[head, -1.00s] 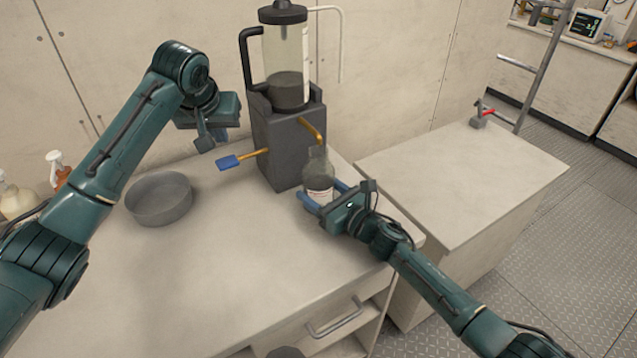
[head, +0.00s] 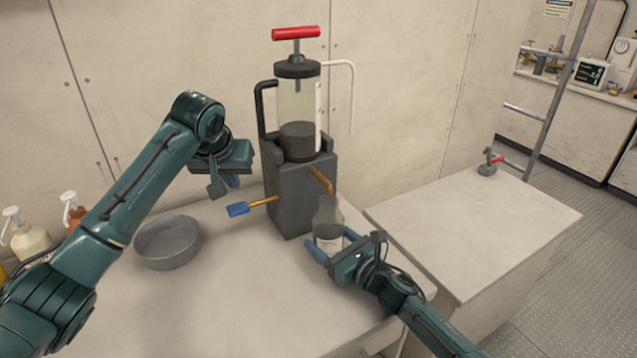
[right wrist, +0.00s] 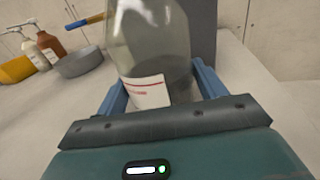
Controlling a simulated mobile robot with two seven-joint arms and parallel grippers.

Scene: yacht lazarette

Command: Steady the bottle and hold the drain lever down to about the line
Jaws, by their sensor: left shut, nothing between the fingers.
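A clear bottle (head: 328,216) with a white and red label stands upright under the brass spout (head: 321,179) of a dark grey block (head: 300,190). The drain lever (head: 237,209) is a brass rod with a blue paddle, sticking out of the block's left side, tilted slightly down at its tip. No line by it can be made out. My left gripper (head: 224,188) is shut and empty, just above and left of the paddle, apart from it. My right gripper (head: 334,247) has its blue fingers on both sides of the bottle's lower part; the right wrist view shows them against the glass (right wrist: 155,50).
A clear cylinder (head: 297,108) with a red T-handle (head: 296,33) sits on the block. A grey round pan (head: 168,243) stands left of the lever, pump bottles (head: 28,238) farther left. A lower counter (head: 470,220) lies to the right. The worktop front is clear.

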